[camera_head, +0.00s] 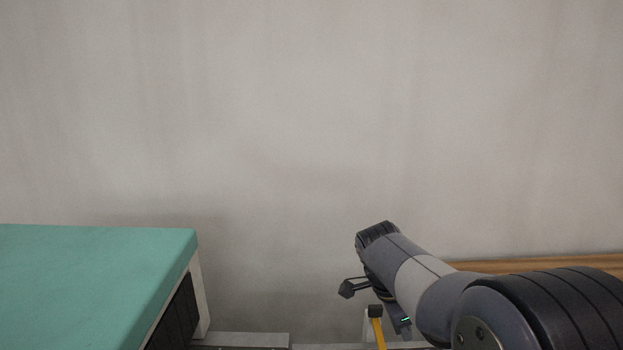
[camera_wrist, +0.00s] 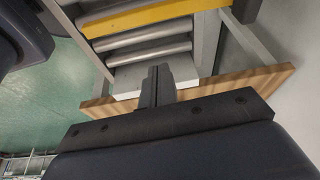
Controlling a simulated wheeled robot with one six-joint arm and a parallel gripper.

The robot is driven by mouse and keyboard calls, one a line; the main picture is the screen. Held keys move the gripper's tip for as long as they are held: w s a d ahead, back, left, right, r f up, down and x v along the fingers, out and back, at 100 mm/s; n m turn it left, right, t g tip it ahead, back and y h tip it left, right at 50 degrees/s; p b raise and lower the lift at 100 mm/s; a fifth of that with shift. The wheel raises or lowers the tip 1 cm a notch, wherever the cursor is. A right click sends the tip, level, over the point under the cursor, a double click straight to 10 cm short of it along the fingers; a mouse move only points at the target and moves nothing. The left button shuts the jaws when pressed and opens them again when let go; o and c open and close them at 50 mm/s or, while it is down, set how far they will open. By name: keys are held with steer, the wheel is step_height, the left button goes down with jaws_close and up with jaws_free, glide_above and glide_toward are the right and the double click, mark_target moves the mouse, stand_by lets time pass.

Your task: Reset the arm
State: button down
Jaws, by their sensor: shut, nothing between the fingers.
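My gripper (camera_wrist: 158,72) shows in the wrist view, its dark fingers together at the middle with nothing between them. It points toward a frame with grey metal rollers (camera_wrist: 145,50) and a yellow bar (camera_wrist: 150,15). In the head view, my grey and black arm reaches in from the lower right, with its wrist end low right of centre. The fingers are hard to make out there. No tape shows in either view.
A teal-topped table or cabinet (camera_head: 90,275) stands at the lower left. A plain grey wall (camera_head: 300,120) fills the back. A wooden edge (camera_head: 540,265) runs behind my arm, and a wooden board (camera_wrist: 240,84) lies beyond my fingers. Green floor (camera_wrist: 65,85) shows at left.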

steer(key=d+f+n+p, duration=0.1)
steer(key=w+d+f+n+t+p, duration=0.1)
steer(key=d+f+n, duration=0.1)
steer(key=w+d+f+n+p, duration=0.1)
steer(key=f+n, duration=0.1)
steer(key=shift+w+d+f+t+y+p, duration=0.15)
steer(key=shift+w+f+t+y+p, duration=0.05)
steer(key=shift+t+y+p, duration=0.15)
steer(key=w+d+n+p, duration=0.1)
steer(key=w+n+p, duration=0.1)
steer(key=w+d+n+t+y+p, duration=0.1)
steer(key=n+p, duration=0.1)
steer(key=p, duration=0.1)
steer(key=w+d+n+p, duration=0.1)
steer(key=w+n+p, duration=0.1)
steer(key=shift+w+d+r+n+y+p, duration=0.1)
steer(key=shift+w+d+n+y+p, duration=0.2)
steer(key=shift+d+n+p, duration=0.1)
steer(key=w+n+y+p, duration=0.1)
steer(key=w+n+p, duration=0.1)
steer(key=w+n, duration=0.3)
steer(key=shift+w+d+f+t+p, duration=0.2)
steer(key=shift+w+t+p, duration=0.15)
steer(key=shift+w, duration=0.15)
steer(key=shift+y, duration=0.25)
steer(key=shift+s, duration=0.1)
